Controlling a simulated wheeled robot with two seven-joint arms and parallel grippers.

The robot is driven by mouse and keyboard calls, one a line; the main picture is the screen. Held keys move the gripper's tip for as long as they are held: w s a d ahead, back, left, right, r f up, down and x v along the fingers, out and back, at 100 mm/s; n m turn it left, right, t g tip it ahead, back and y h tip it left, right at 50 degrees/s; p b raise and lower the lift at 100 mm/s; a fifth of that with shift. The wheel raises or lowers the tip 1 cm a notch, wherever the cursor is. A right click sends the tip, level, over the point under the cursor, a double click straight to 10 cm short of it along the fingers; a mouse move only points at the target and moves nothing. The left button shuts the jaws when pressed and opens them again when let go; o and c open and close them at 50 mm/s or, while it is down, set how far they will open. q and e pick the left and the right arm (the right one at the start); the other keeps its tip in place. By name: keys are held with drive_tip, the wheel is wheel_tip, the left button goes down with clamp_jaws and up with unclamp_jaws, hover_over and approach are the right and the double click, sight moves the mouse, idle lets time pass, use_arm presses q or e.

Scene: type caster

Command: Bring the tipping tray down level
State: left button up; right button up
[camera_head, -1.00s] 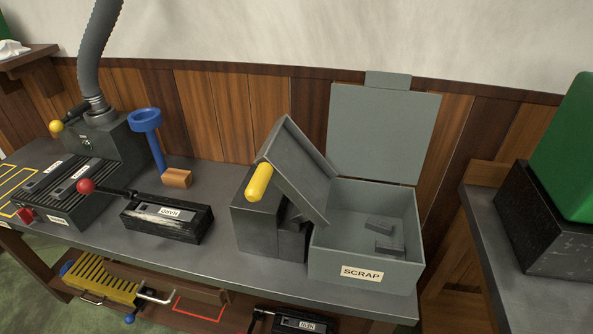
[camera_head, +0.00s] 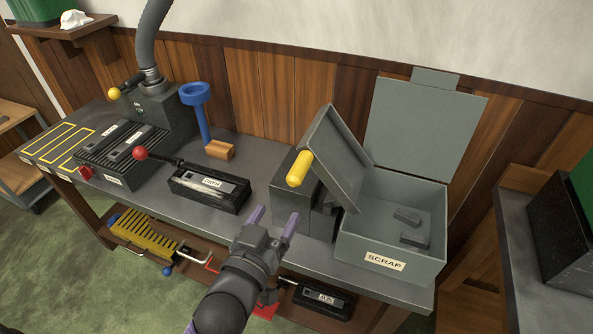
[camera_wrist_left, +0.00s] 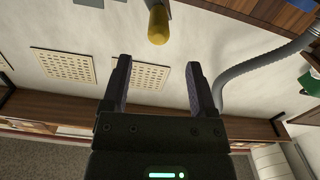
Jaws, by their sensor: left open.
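The tipping tray (camera_head: 337,160) is a dark grey tray tilted steeply, its low end at the scrap box and its high end up to the left. A yellow handle (camera_head: 299,168) sticks out from its side; a yellow rounded piece, likely this handle, shows at the top of the left wrist view (camera_wrist_left: 158,24). A dark block (camera_head: 292,190) stands under the tray. My left gripper (camera_head: 272,217) is open and empty, in front of the block and below the handle, apart from it. My right gripper is not in view.
The grey scrap box (camera_head: 393,262) has an open lid (camera_head: 424,128) and holds two dark pieces. Left of the gripper stand a lever box with a red knob (camera_head: 140,153) and a blue ring stand (camera_head: 196,94). A lower shelf holds a yellow rack (camera_head: 143,234).

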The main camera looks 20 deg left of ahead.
sight(292, 184)
use_arm(q)
drive_tip(key=w, duration=0.6)
drive_tip(key=w+b, duration=0.1)
drive_tip(key=w, duration=0.3)
drive_tip(key=shift+d+r, duration=0.15)
drive_tip(key=shift+r, duration=0.15)
clamp_jaws()
idle(0.8)
